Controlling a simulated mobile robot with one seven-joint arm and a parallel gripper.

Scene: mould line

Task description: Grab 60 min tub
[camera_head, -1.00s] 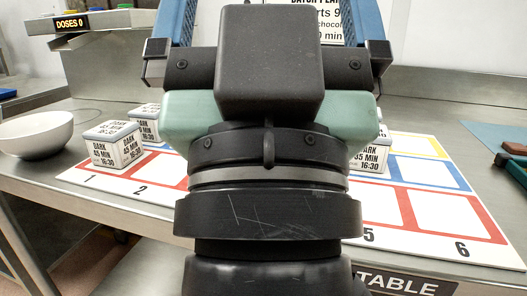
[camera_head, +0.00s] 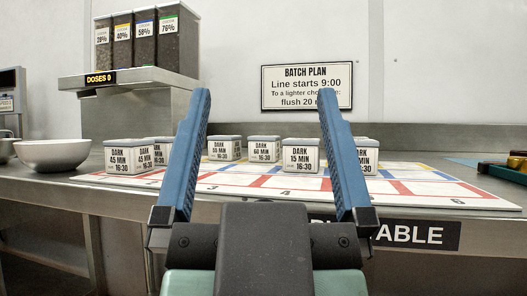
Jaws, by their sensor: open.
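The 60 min tub (camera_head: 264,149) is a small white box with a grey-blue lid, and its label reads DARK 60 MIN 16-30. It stands upright in the back part of the marked mat, seen between my fingers. My gripper (camera_head: 263,94) is in front of the tubs with its two blue fingers spread wide and nothing between them. A similar tub (camera_head: 300,156) with a different minute label stands nearer, just right of the 60 min tub. Another tub (camera_head: 224,148) stands to its left.
More tubs stand at left (camera_head: 128,157) and right (camera_head: 367,157), the latter partly behind my right finger. A white bowl (camera_head: 53,154) is at far left, below the bean dispenser (camera_head: 146,42). The mat's right side (camera_head: 450,192) is clear.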

